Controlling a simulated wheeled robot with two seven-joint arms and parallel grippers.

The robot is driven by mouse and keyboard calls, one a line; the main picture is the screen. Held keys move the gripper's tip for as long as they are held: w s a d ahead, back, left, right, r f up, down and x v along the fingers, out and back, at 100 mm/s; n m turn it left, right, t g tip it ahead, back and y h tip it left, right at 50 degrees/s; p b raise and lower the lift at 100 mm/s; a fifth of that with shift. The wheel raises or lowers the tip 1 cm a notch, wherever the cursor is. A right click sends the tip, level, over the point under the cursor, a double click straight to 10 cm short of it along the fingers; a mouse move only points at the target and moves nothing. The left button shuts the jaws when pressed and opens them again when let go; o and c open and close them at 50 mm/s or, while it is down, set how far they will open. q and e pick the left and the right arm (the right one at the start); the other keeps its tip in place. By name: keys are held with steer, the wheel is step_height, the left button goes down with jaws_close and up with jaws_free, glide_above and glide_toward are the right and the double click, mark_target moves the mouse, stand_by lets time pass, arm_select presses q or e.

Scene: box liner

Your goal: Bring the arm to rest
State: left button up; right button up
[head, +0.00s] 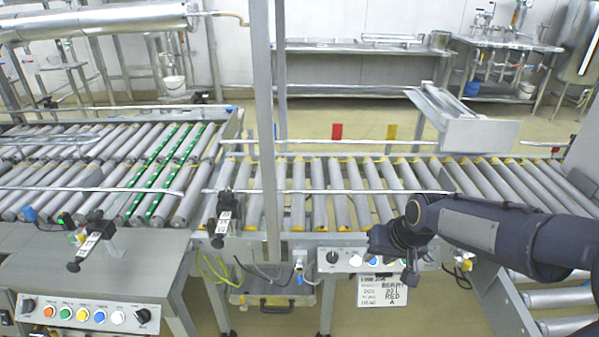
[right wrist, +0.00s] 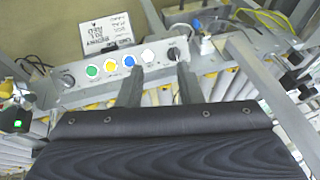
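My right arm (head: 497,232) comes in from the right, dark blue-black, and reaches over the front edge of the roller conveyor. My right gripper (head: 384,242) is in front of the conveyor's control panel. In the right wrist view its two dark fingers (right wrist: 159,72) stand apart with nothing held between them. The control panel with coloured buttons (right wrist: 112,66) shows beyond the fingertips. My left arm and gripper are not in view.
The roller conveyor (head: 314,193) runs across the middle, with a metal post (head: 265,120) in front. A second button panel (head: 88,313) is at lower left. A white label card (head: 382,291) hangs below the gripper. A metal tray stand (head: 466,125) stands at the conveyor's back.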

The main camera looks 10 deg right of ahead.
steer(key=s+a+r+n+t+y, duration=0.15)
steer(key=s+a, duration=0.25)
steer(key=s, duration=0.6)
steer(key=s+a+r+g+y, duration=0.15)
steer(key=s+a, duration=0.25)
steer(key=s, duration=0.5)
step_height(320, 180, up, 14)
steer(key=s+t+p, duration=0.1)
steer(key=p, duration=1.2)
steer(key=shift+a+r+h+p, duration=0.25)
steer(key=shift+h+p, duration=0.05)
steer(key=shift+p, duration=0.1)
steer(key=shift+f, duration=0.1)
